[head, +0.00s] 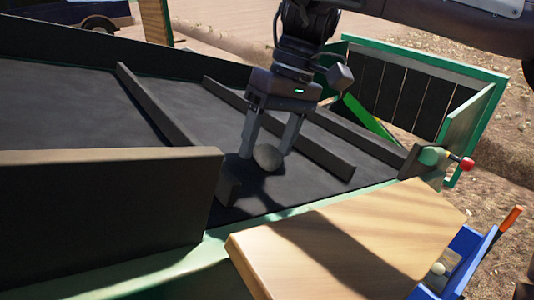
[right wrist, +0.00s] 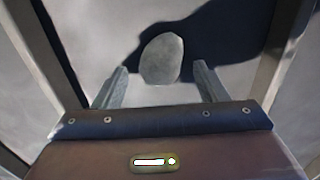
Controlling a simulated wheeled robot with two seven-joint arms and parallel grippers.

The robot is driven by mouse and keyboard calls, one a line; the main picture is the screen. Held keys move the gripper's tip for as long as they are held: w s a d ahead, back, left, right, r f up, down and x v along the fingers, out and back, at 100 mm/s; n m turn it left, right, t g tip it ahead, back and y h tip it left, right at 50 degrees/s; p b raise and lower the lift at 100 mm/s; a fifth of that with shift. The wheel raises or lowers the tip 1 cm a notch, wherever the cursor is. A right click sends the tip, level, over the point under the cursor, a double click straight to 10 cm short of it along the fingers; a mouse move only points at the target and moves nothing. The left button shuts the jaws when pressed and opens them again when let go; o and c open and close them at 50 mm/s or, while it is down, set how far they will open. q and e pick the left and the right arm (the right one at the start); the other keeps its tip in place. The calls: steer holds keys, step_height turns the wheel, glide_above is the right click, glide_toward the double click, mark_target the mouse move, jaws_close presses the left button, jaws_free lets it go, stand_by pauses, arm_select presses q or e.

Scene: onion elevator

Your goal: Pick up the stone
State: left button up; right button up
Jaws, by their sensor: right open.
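The stone (head: 267,157) is a rounded grey lump on the dark conveyor bed (head: 70,110). My right gripper (head: 264,156) points down over it with its fingers apart, one on each side of the stone in the head view. In the right wrist view the stone (right wrist: 161,59) shows just beyond and between the two fingertips (right wrist: 160,80). No contact between fingers and stone can be made out. My left gripper is not in view.
Dark divider rails (head: 155,105) run along the bed on both sides of the gripper. A dark side wall (head: 105,215) stands at front left. A wooden board (head: 345,240) lies at front right, beside a blue bin (head: 465,245). A red knob (head: 467,164) sticks out at right.

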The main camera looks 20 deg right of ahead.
steer(key=shift+s+f, duration=0.15)
steer(key=shift+f, duration=0.1)
steer(key=c, duration=1.2)
steer(key=shift+a+r, duration=0.1)
step_height(320, 180, up, 9)
steer(key=shift+f, duration=0.15)
steer(key=shift+r, duration=0.55)
